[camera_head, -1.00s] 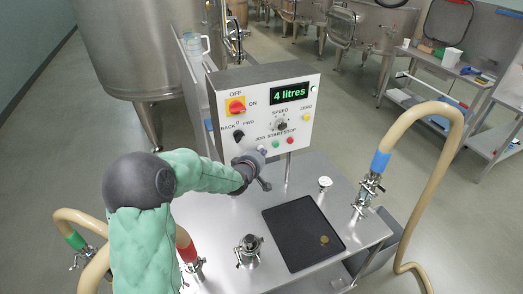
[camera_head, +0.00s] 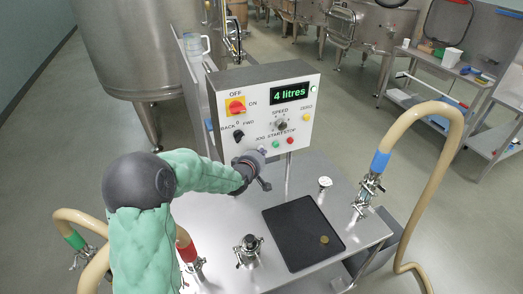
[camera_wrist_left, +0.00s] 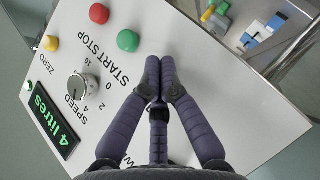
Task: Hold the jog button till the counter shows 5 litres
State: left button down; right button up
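The white control panel (camera_head: 245,115) stands upright on a steel pump cart. Its counter (camera_head: 290,92) reads "4 litres" in green; it also shows rotated in the left wrist view (camera_wrist_left: 52,120). My left gripper (camera_head: 262,153) is at the panel's lower edge, by the JOG label. In the left wrist view its two dark fingers (camera_wrist_left: 160,78) are together, tips at the panel beside the green START button (camera_wrist_left: 128,40). The jog button is hidden behind the fingertips, so I cannot see how far it is pressed. My right gripper is not in view.
The red STOP button (camera_head: 290,140), the speed knob (camera_head: 281,125), the yellow ZERO button (camera_head: 306,117) and the red-yellow main switch (camera_head: 236,106) are close by on the panel. A black mat (camera_head: 290,250) lies on the cart top. A beige hose (camera_head: 452,150) arches at the right.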

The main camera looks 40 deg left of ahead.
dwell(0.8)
pick_arm(q)
jog(key=shift+s+d, duration=0.45)
jog(key=shift+d, duration=0.35)
jog(key=d, duration=0.1)
jog(key=s+d, duration=0.1)
jog(key=d, duration=0.1)
jog(key=s+d, duration=0.1)
jog(key=shift+s+d, duration=0.15)
jog(key=shift+d, duration=0.1)
dwell(0.6)
